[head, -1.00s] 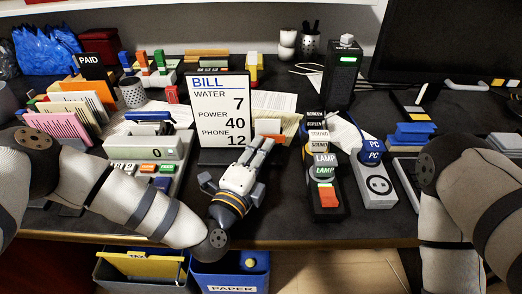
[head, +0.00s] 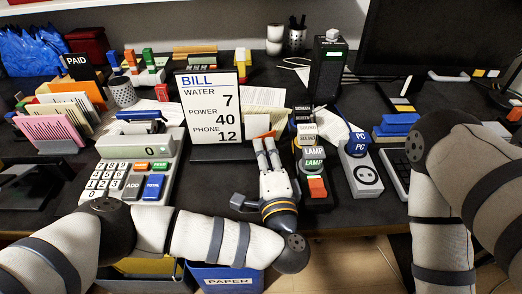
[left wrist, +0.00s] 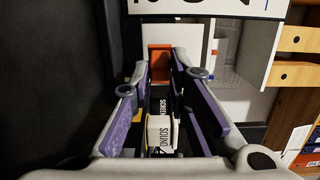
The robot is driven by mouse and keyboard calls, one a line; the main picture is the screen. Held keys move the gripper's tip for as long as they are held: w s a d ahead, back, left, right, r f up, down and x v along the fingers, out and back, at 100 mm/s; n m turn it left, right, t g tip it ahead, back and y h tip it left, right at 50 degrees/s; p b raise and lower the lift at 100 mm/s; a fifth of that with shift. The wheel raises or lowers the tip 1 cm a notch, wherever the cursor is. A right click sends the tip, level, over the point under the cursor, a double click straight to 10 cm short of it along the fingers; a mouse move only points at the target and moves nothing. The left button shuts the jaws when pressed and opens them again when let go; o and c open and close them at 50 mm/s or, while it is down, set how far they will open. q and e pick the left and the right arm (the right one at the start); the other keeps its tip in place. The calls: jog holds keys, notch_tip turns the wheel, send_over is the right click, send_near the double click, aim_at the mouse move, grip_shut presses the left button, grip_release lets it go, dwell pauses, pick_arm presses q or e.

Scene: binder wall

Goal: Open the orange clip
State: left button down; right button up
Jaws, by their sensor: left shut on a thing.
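The orange clip (left wrist: 160,62) sits between the fingertips of my left gripper (left wrist: 164,66) in the left wrist view, against white paper (left wrist: 172,32). In the head view my left gripper (head: 265,143) reaches away from me, just right of the bill board, with its fingers close together on the clip (head: 265,134). Only a little orange shows there above the fingertips. I cannot tell whether the clip's jaws have parted. My right arm comes in at the right, and its gripper is out of view.
The bill board (head: 209,105) stands close left of the gripper. Labelled switch blocks (head: 314,153) stand close at its right, with a PC switch (head: 363,172) beyond. A calculator (head: 128,180) sits left. A blue paper bin (head: 225,278) is below the desk edge.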

pick_arm(q)
jog(key=shift+d+y, duration=0.15)
jog(key=shift+y, duration=0.15)
jog(key=c, duration=1.5)
grip_release()
jog(key=s, duration=0.4)
jog(key=s+d, duration=0.1)
jog(key=s, duration=0.3)
jog(key=s+d, duration=0.1)
jog(key=s, duration=0.3)
